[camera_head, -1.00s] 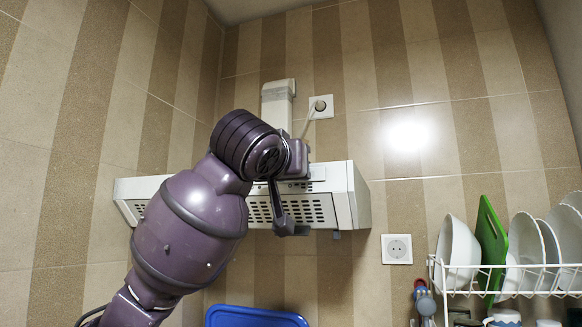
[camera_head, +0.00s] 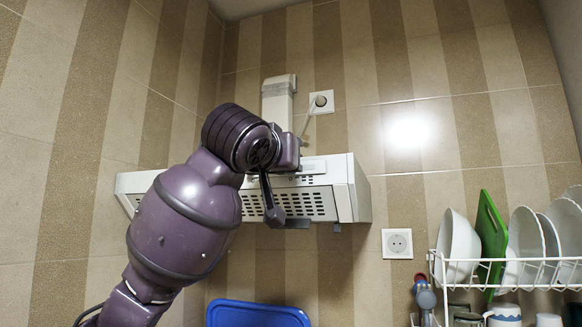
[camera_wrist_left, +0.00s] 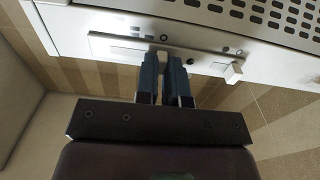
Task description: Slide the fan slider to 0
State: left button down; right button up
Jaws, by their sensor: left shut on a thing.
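The white range hood (camera_head: 340,200) hangs on the tiled wall, with its control panel on the front face. In the left wrist view, the hood's front strip (camera_wrist_left: 115,47) holds a small pale slider knob (camera_wrist_left: 162,57) between my fingertips and a second white slider knob (camera_wrist_left: 233,72) to the right. My left gripper (camera_wrist_left: 164,72) is shut on the knob between its fingers; the fingers partly hide it. I cannot read which slider is the fan's or any scale marks. My right gripper is out of view.
A white dish rack (camera_head: 500,277) with plates and a green board (camera_head: 491,235) stands at the right. A wall socket (camera_head: 397,243) is right of the hood. A blue tray (camera_head: 255,314) shows below. The space under the hood is clear.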

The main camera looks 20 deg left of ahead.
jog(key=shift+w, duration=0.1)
pick_arm(q)
jog(key=c, duration=1.2)
grip_release()
jog(key=shift+a, duration=0.25)
jog(key=shift+d, duration=0.1)
jog(key=s+b, duration=0.2)
jog(key=s, duration=0.8)
jog(key=shift+s+a, duration=0.2)
jog(key=shift+s, duration=0.2)
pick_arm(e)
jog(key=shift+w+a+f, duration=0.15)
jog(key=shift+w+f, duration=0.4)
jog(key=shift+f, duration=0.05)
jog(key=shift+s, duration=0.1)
